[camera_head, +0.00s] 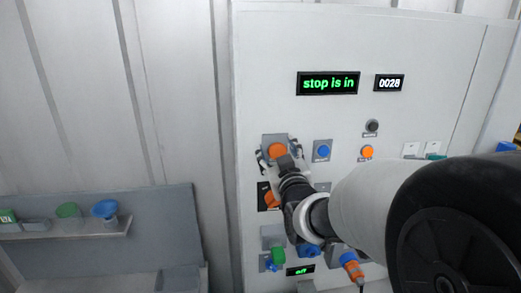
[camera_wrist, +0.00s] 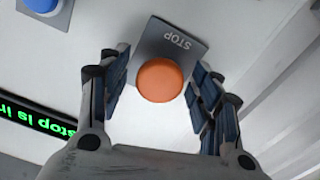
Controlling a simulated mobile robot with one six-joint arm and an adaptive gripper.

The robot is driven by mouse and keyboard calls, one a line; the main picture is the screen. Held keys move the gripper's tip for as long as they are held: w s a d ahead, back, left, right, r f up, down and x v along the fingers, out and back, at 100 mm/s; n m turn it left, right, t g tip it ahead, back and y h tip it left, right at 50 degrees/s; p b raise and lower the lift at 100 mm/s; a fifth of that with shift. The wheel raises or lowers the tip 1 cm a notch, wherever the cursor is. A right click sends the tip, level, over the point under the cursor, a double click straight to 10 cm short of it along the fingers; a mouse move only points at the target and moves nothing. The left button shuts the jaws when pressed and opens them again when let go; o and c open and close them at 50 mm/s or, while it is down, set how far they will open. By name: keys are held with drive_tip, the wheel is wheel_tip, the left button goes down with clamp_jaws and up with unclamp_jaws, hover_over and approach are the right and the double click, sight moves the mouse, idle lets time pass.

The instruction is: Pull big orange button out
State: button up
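The big orange button (camera_wrist: 160,81) sits on a grey plate (camera_wrist: 176,42) marked STOP, which appears upside down in the wrist view. In the head view the button (camera_head: 278,151) is on the white panel, partly hidden by my arm's end. My gripper (camera_wrist: 157,88) is open, with one finger on each side of the button. In the wrist view both fingers look apart from the button's rim. How near the fingertips are to the plate is hard to tell. In the head view my gripper (camera_head: 279,156) points at the panel.
A green-lit display (camera_head: 328,83) reads "stop is in", beside a counter (camera_head: 389,83) reading 0028. A blue button (camera_head: 322,151) and a small orange button (camera_head: 367,152) are right of the STOP plate. A shelf (camera_head: 75,229) with coloured items stands at lower left.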

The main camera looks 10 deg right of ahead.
clamp_jaws()
idle(0.6)
